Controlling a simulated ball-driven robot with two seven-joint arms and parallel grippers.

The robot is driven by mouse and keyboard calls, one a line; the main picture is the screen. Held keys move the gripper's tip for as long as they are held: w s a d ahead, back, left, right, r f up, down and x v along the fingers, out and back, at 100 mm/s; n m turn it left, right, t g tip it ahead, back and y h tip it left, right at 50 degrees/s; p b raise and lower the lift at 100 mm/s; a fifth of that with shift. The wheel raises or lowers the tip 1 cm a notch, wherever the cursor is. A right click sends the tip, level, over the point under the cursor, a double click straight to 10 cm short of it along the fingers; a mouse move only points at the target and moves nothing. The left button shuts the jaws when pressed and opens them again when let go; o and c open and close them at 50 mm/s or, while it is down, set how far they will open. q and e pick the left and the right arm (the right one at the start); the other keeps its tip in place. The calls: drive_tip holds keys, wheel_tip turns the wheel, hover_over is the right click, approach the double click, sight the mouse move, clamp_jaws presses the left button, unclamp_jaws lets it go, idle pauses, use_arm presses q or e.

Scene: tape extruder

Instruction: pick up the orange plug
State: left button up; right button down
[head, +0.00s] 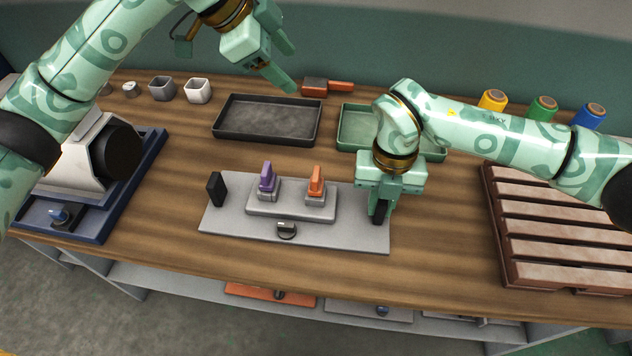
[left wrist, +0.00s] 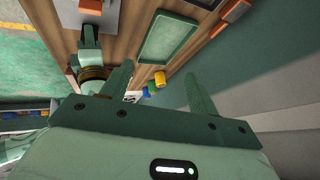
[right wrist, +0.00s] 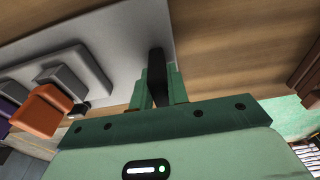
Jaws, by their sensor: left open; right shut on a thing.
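The orange plug (head: 316,183) stands upright in a grey socket on the raised block of the grey plate (head: 350,225); it also shows in the right wrist view (right wrist: 40,112). A purple plug (head: 267,178) stands in the socket to its left. My right gripper (head: 380,212) is to the right of the orange plug, shut on a black block (right wrist: 157,72) at the plate's right end. A similar black block (head: 216,189) stands at the plate's left end. My left gripper (head: 291,68) is open and empty, high above the back of the table.
A black tray (head: 268,139) and a green tray (head: 352,143) lie behind the plate. A slatted brown rack (head: 550,215) is at the right, a blue-based machine (head: 150,165) at the left. Coloured spools (head: 541,108) and white cups (head: 198,91) stand at the back.

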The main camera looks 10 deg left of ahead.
use_arm(q)
drive_tip(key=s+d+f+m+g+y, duration=0.1)
drive_tip(key=s+d+f+g, duration=0.1)
drive_tip(key=s+f+g, duration=0.35)
drive_tip(key=t, duration=0.1)
hover_over(314, 173)
drive_tip(key=a, duration=0.2)
drive_tip(key=f, duration=0.5)
drive_tip(key=shift+w+f, duration=0.35)
drive_tip(key=x, duration=0.6)
drive_tip(key=shift+s, duration=0.2)
drive_tip(key=c, duration=1.1)
